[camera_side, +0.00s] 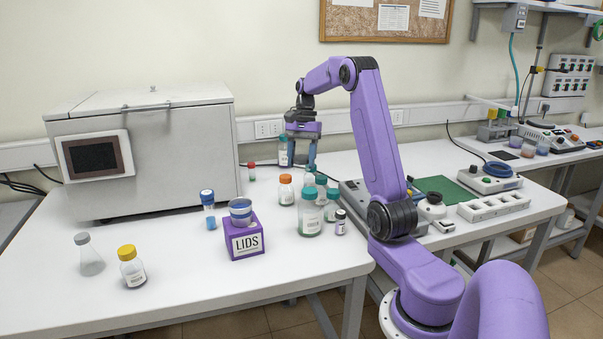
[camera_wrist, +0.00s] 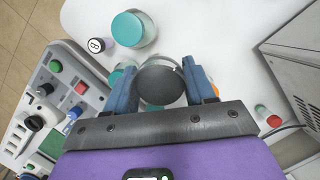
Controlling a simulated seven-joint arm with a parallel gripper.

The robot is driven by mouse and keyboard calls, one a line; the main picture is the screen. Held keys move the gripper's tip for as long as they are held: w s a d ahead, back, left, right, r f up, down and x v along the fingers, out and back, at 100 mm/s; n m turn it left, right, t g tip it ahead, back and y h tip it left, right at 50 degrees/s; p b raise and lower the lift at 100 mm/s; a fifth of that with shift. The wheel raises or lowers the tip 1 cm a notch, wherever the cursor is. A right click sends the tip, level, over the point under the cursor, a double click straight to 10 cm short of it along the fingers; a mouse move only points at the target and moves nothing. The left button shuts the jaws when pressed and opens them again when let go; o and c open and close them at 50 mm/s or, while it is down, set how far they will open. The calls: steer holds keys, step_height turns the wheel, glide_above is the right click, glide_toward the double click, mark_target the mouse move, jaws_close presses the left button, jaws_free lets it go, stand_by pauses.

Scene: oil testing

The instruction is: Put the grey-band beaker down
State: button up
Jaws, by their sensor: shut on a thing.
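In the wrist view, a round thing with a dark grey disc-shaped top (camera_wrist: 160,84) sits between my fingers, with a clear rim showing around it. I take it for the grey-band beaker; no band can be made out. My gripper (camera_wrist: 162,72) is shut on its sides. In the side view, my gripper (camera_side: 302,160) points down at the back of the white table, behind the bottle cluster. What it holds is hard to make out there. Whether its base touches the table cannot be told.
A red-capped vial (camera_side: 252,172) is to the left. A purple LIDS box (camera_side: 246,244) bears a banded round container (camera_side: 240,209). A grey machine (camera_side: 150,160) stands left.

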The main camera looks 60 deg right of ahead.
mark_target(298, 158)
step_height(298, 158, up, 6)
steer(key=shift+r, duration=0.1)
steer(key=shift+w+a+r+n, duration=0.1)
steer(key=shift+w+a+n, duration=0.15)
steer(key=shift+n, duration=0.25)
steer(key=w+a+m+t+h, duration=0.1)
steer(key=w+a+m, duration=0.4)
steer(key=a+m, duration=0.35)
steer(key=w+a+m+t+h, duration=0.2)
steer(key=w+a+m, duration=0.3)
steer(key=a+m, duration=0.4)
steer(key=w+a+m+t+h, duration=0.1)
steer(key=w+a+m, duration=0.55)
steer(key=a, duration=0.35)
step_height(298, 158, down, 9)
steer(key=shift+n, duration=0.3)
steer(key=w+f, duration=0.3)
steer(key=w, duration=0.1)
steer(key=w+f, duration=0.3)
steer(key=w, duration=0.1)
steer(key=w+f, duration=0.4)
steer(key=shift+w+a+f, duration=0.1)
steer(key=shift+w+a, duration=0.2)
steer(key=shift+w, duration=0.05)
steer(key=shift+w+f, duration=0.2)
steer(key=shift+f, duration=1.6)
